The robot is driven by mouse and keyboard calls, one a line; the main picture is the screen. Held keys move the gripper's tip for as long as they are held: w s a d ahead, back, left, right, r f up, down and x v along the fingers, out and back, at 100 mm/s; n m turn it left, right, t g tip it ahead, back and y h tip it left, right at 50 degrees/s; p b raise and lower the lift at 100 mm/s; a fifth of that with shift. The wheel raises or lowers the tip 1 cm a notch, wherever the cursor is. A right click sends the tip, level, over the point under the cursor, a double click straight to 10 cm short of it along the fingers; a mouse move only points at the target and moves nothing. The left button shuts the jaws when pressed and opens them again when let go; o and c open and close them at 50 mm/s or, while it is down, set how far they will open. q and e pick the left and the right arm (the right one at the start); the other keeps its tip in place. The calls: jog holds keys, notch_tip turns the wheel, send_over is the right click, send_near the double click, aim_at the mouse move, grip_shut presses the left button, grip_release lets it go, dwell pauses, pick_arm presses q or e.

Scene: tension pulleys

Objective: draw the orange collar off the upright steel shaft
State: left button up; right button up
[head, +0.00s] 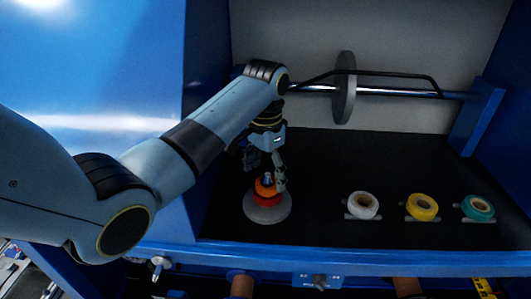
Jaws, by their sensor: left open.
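The orange collar (265,188) sits around the upright steel shaft (267,176), whose tip shows above it. Below the collar is a red-orange piece (266,200) on a round grey base (267,213). My left gripper (267,174) points down over the shaft. Its fingers are open, one to the left and one to the right of the shaft top. I cannot tell whether the right finger touches the collar. My right gripper is not in view.
White (364,205), yellow (423,207) and teal (479,208) rings lie on small stands to the right. A grey disc (344,87) sits on a horizontal steel bar behind, with a black bent rod. Blue walls enclose the black floor (330,170).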

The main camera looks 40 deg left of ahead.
pick_arm(q)
jog(key=shift+f, duration=1.55)
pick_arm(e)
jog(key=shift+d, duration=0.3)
pick_arm(q)
jog(key=shift+c, duration=0.3)
jog(key=c, duration=1.2)
jog(key=shift+r, duration=0.1)
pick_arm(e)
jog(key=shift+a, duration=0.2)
pick_arm(q)
jog(key=shift+r+p, duration=0.15)
jog(key=shift+p, duration=0.15)
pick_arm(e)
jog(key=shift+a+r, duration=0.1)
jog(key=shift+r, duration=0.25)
pick_arm(q)
jog(key=shift+r, duration=0.25)
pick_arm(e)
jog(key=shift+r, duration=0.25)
pick_arm(q)
jog(key=shift+r+p, duration=0.45)
jog(key=shift+p, duration=0.45)
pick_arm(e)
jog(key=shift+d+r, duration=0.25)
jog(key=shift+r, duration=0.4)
